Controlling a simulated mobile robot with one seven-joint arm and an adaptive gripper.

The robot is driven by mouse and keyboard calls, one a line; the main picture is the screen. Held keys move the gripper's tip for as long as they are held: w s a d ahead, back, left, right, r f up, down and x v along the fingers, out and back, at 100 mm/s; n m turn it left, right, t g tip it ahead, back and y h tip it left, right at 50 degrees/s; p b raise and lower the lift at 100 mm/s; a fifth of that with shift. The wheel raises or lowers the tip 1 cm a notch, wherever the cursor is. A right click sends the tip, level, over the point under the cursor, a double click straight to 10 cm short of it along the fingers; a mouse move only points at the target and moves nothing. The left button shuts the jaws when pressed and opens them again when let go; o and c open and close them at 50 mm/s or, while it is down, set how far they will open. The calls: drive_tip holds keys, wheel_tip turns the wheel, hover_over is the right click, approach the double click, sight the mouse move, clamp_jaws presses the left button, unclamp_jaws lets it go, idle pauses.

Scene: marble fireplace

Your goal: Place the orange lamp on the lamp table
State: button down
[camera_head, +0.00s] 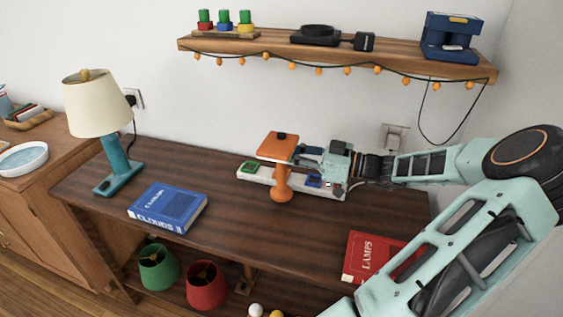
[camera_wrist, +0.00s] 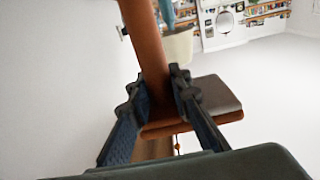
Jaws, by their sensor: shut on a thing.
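The orange lamp (camera_head: 282,186) has no shade. It is roughly upright over the back middle of the dark wooden lamp table (camera_head: 240,232), with a flat square plate at its upper end and a rounded end below. I cannot tell whether its lower end touches the table or the white strip behind it. My gripper (camera_head: 305,160) reaches from the right and is shut on the orange stem below the plate. In the wrist view, my gripper's fingers (camera_wrist: 158,95) lie on both sides of the orange stem (camera_wrist: 146,45).
A teal lamp (camera_head: 120,165) with a cream shade stands left. A blue book (camera_head: 168,207) and red book (camera_head: 372,255) lie on the table. A white strip (camera_head: 258,177) with coloured blocks is behind. Green (camera_head: 158,268) and red (camera_head: 206,286) shades sit below. A shelf (camera_head: 350,55) hangs above.

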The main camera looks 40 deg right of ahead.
drive_tip(key=shift+f, duration=1.6)
drive_tip(key=c, duration=2.2)
unclamp_jaws()
drive_tip(key=shift+f+b, duration=0.15)
drive_tip(key=shift+b, duration=0.2)
drive_tip(key=shift+c, duration=0.2)
drive_tip(key=o, duration=0.4)
drive_tip(key=shift+o, duration=0.2)
drive_tip(key=v, duration=0.7)
drive_tip(key=shift+s+d+p, duration=0.2)
drive_tip(key=shift+p, duration=0.1)
